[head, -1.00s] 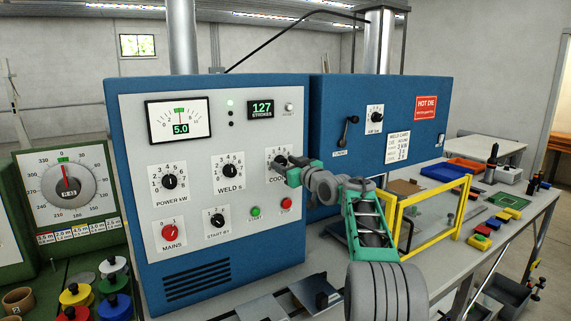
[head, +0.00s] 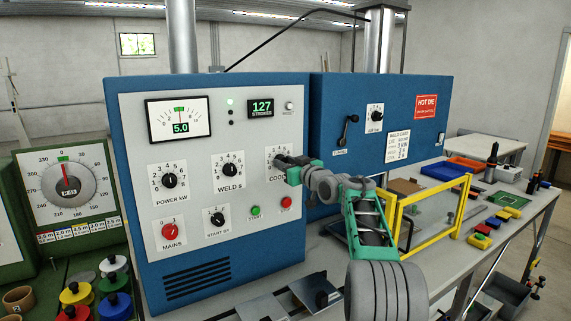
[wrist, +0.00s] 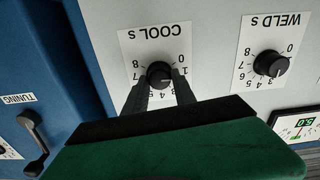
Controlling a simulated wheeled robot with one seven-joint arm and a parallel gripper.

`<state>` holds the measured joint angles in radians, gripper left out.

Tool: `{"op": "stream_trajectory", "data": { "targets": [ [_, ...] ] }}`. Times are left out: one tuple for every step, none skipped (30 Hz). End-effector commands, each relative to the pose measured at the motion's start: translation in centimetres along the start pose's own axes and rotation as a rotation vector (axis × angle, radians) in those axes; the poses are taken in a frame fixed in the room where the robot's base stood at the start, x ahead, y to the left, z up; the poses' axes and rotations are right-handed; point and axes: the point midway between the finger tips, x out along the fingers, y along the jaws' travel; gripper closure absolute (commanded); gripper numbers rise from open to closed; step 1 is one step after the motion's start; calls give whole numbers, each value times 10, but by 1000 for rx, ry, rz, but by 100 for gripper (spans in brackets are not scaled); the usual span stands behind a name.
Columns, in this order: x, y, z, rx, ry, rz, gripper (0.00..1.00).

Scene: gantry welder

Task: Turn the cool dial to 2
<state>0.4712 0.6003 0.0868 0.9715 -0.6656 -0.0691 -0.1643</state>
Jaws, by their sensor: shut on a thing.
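The COOL s dial (wrist: 159,72) is a black round knob on a white scale plate, upside down in the wrist view. My gripper (wrist: 160,88) is shut on this dial, with one dark finger on each side. The fingers hide part of the lower scale, and I cannot read the dial's pointer clearly. In the head view my gripper (head: 281,162) is at the COOL plate (head: 274,153) on the panel's right side and hides the dial.
The WELD s dial (wrist: 270,64) is beside the COOL dial. The POWER kW dial (head: 169,181), red MAINS knob (head: 168,231), green START button (head: 255,211) and red stop button (head: 286,202) share the panel. A yellow guard frame (head: 432,190) stands right of my arm.

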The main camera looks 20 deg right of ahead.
Motion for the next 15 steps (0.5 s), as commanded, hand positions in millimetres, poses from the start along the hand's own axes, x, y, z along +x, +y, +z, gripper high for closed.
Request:
{"op": "stream_trajectory", "data": {
  "targets": [
    [0,0,0,18,0,0,100],
    [0,0,0,31,-1,0,100],
    [0,0,0,52,-1,0,100],
    [0,0,0,69,-1,0,100],
    [0,0,0,88,0,0,100],
    [0,1,0,113,0,0,100],
    [0,1,0,133,0,0,100],
    [0,1,0,155,0,0,100],
    [0,1,-1,183,0,0,100],
    [0,1,-1,204,0,0,100],
    [0,1,-1,225,0,0,100],
    [0,1,-1,253,0,0,100],
    [0,1,-1,274,0,0,100],
    [0,1,-1,293,0,0,100],
    [0,1,-1,319,0,0,100]
  ]
}}
